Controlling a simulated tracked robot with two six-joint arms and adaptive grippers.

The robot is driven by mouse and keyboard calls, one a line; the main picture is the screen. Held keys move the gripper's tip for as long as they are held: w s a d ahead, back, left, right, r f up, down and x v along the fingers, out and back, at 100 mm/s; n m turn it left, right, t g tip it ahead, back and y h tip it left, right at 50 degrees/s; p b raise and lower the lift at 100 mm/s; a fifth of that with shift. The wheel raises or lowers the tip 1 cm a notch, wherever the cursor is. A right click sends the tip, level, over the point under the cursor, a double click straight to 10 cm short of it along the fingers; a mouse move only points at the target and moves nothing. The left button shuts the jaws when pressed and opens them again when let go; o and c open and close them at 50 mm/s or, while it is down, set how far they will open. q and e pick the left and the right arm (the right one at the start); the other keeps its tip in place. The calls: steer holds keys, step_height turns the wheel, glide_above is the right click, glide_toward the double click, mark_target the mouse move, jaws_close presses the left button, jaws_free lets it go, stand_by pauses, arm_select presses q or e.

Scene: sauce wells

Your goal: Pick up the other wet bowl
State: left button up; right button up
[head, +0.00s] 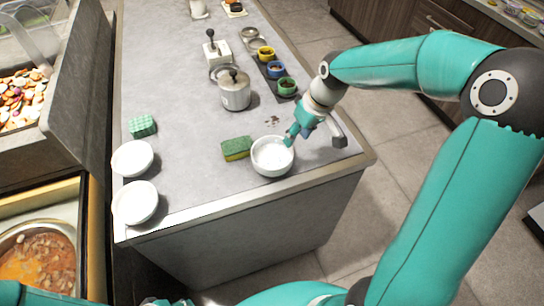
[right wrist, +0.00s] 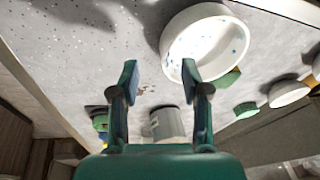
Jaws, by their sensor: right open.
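A white bowl (head: 272,156) stands upright near the counter's front edge; in the right wrist view the bowl (right wrist: 205,42) has small blue specks inside. Two more white bowls, one (head: 132,158) behind the other (head: 135,203), stand at the counter's left edge. My right gripper (head: 298,136) is at the right rim of the first bowl. In the right wrist view its two fingers (right wrist: 160,78) are apart with nothing held between them, and one fingertip overlaps the bowl's rim; I cannot tell if it touches. My left gripper is not clearly in view.
A green-yellow sponge (head: 236,148) lies just left of the first bowl, and a green checkered block (head: 142,126) lies behind the left bowls. A metal pot (head: 235,92) and a dark tray of coloured cups (head: 287,87) stand farther back. The front middle counter (head: 195,185) is clear.

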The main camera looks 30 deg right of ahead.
mark_target(272, 158)
steer(key=x, duration=0.3)
steer(key=a+p+x, duration=0.1)
steer(key=x, duration=0.1)
steer(key=shift+w+r, duration=0.1)
steer(key=shift+w, duration=0.25)
steer(key=shift+w+f, duration=0.1)
steer(key=shift+f, duration=0.3)
jaws_close()
